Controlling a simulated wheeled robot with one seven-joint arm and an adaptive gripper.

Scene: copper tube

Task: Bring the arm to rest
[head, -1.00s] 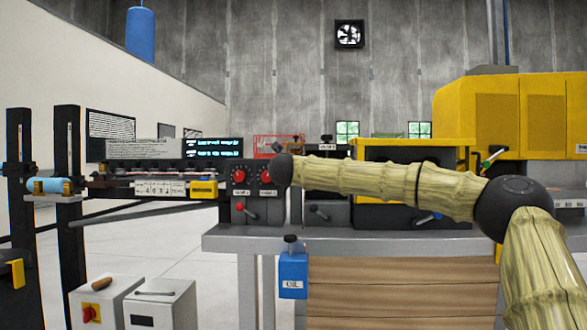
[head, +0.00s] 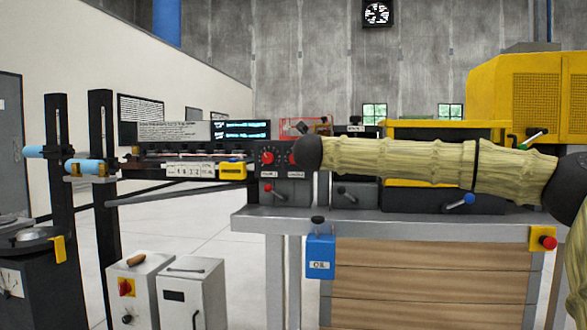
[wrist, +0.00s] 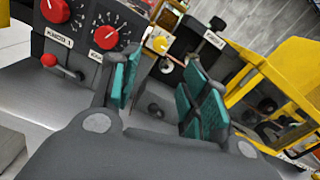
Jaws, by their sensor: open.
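My gripper (wrist: 160,92) shows in the wrist view with its two teal-padded fingers apart and nothing between them. It points toward the machine on the bench, with the control panel (wrist: 92,38) and its red knobs to the left of the fingers. In the head view my arm (head: 430,165) stretches across the right half, in front of the machine. Its dark rounded joint (head: 308,153) lies beside the red knobs of the panel (head: 268,172). The gripper's fingers cannot be made out in the head view.
The grey bench (head: 400,230) carries the machine, with a blue oil box (head: 320,256) on its front and a red button (head: 548,242) at the right. A yellow cabinet (head: 530,95) stands behind. Two cabinets (head: 193,295) and black posts (head: 104,200) stand left. Open floor (head: 190,235) lies between.

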